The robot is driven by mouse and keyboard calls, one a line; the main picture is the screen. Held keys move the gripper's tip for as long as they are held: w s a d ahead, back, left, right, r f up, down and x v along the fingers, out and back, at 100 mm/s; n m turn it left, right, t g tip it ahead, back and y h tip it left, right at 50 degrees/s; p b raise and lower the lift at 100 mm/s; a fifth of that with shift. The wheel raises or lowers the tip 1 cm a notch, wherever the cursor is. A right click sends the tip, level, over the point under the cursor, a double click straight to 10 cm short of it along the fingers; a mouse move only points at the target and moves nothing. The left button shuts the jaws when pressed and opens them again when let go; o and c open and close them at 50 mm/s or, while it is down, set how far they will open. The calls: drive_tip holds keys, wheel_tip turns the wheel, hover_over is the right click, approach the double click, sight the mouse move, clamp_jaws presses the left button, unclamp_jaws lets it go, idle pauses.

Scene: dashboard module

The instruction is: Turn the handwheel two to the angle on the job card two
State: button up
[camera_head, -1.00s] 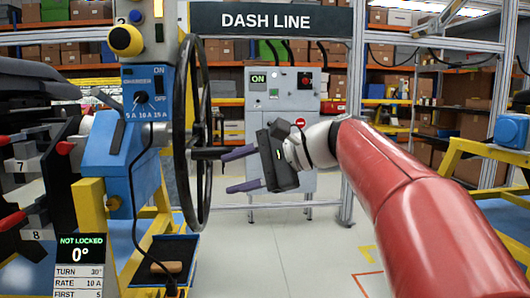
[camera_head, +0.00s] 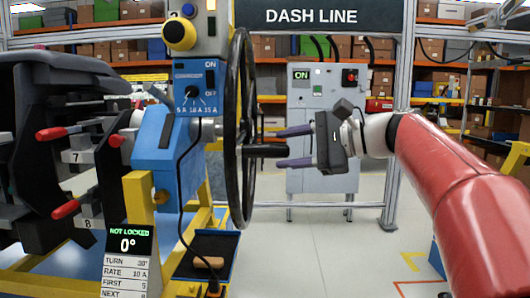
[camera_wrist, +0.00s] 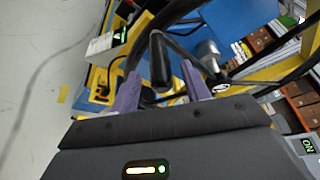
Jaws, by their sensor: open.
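The handwheel (camera_head: 232,130) is a black ring seen nearly edge-on, mounted at the right of a blue housing (camera_head: 157,150). Its black handle (camera_head: 265,150) sticks out to the right. My gripper (camera_head: 279,148) is open, its two purple fingers one above and one below the handle's outer end. In the wrist view the handle (camera_wrist: 159,62) stands between the spread fingers (camera_wrist: 162,86), with gaps on both sides. The job card (camera_head: 128,270) reads TURN 30°, RATE 10 A. The display (camera_head: 128,238) above it reads NOT LOCKED, 0°.
A blue switch box (camera_head: 195,88) marked 5 A, 10 A, 15 A and a yellow button (camera_head: 180,34) sit beside the wheel. Red-tipped levers (camera_head: 65,209) are at left. A blue tray (camera_head: 200,262) lies below. Floor right of the wheel is clear.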

sight(266, 152)
drive_tip(key=x, duration=0.5)
drive_tip(key=shift+a+f, duration=0.1)
clamp_jaws()
